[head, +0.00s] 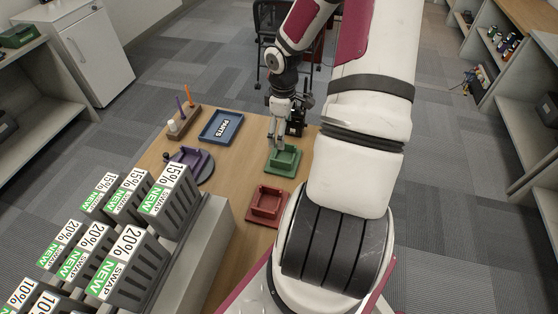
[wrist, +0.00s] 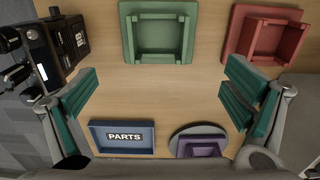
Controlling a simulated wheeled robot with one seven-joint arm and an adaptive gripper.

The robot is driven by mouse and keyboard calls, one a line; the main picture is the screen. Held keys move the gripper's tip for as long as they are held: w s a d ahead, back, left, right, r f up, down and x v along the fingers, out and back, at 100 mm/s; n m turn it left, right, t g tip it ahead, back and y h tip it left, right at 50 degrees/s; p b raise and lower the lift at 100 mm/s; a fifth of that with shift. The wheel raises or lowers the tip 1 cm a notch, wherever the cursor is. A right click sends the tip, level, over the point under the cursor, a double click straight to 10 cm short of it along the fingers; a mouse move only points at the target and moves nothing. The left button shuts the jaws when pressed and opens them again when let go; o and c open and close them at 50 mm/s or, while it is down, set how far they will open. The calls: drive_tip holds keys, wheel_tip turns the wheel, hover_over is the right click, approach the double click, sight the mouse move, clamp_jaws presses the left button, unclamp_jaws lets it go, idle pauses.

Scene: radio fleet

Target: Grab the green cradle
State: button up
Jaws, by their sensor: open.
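The green cradle (head: 284,161) is a square tray-like holder with raised walls, empty, on the wooden table beside my arm. In the wrist view the green cradle (wrist: 158,53) lies at the top centre, beyond the fingertips. My gripper (head: 279,138) points down at the cradle's far side in the head view. In the wrist view my gripper (wrist: 162,92) has its two teal-padded fingers wide apart with bare table between them. It holds nothing and the cradle is not between the fingers.
A red cradle (head: 267,203) sits nearer, and a purple cradle (head: 195,162) rests on a round grey base to the left. A blue PARTS tray (head: 221,127) and a wooden pen holder (head: 184,122) stand farther back. A black device (wrist: 62,45) is left of the green cradle in the wrist view.

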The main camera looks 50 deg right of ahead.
approach(284, 159)
drive_tip(key=shift+w+a+f, duration=0.2)
drive_tip(key=shift+a+f, duration=0.05)
drive_tip(key=shift+a, duration=0.1)
drive_tip(key=shift+s+d+f, duration=0.1)
drive_tip(key=shift+d+f, duration=0.05)
drive_tip(key=shift+f, duration=1.4)
drive_tip(key=shift+s+d+f, duration=0.1)
drive_tip(key=shift+d+f, duration=0.05)
drive_tip(key=shift+f, duration=1.4)
drive_tip(key=c, duration=2)
